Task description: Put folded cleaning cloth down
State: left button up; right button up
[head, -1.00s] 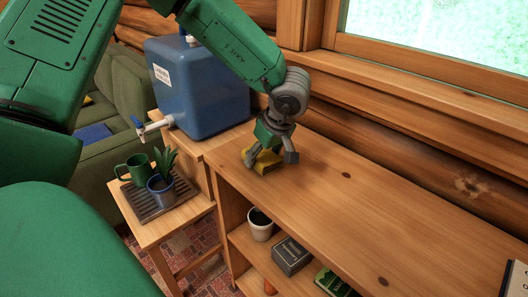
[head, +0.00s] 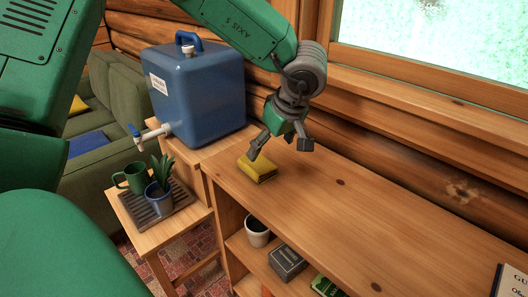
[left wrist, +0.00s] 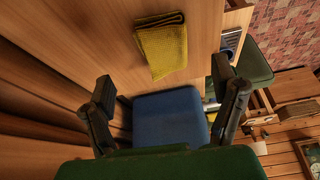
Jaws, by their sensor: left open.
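The folded cleaning cloth (head: 258,168) is yellow and lies flat on the wooden shelf top (head: 330,190), near its left end. In the left wrist view the cloth (left wrist: 161,45) lies on the wood, beyond the fingertips and clear of them. My left gripper (head: 280,147) is open and empty. It is above and just behind the cloth, with its left finger overlapping the cloth's far edge in the head view. In the left wrist view its two fingers (left wrist: 168,92) are wide apart with nothing held. My right gripper is not in view.
A blue water container (head: 195,95) with a tap stands left of the cloth. A small side table holds a green mug (head: 134,177) and a potted plant (head: 160,185). A white cup (head: 258,232) and a dark box (head: 287,262) are on the lower shelf. The top's right side is mostly clear.

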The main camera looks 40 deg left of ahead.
pick_arm(q)
jog(key=p+v, duration=0.1)
jog(key=v, duration=0.4)
jog(key=shift+a, duration=0.15)
jog(key=shift+r, duration=0.15)
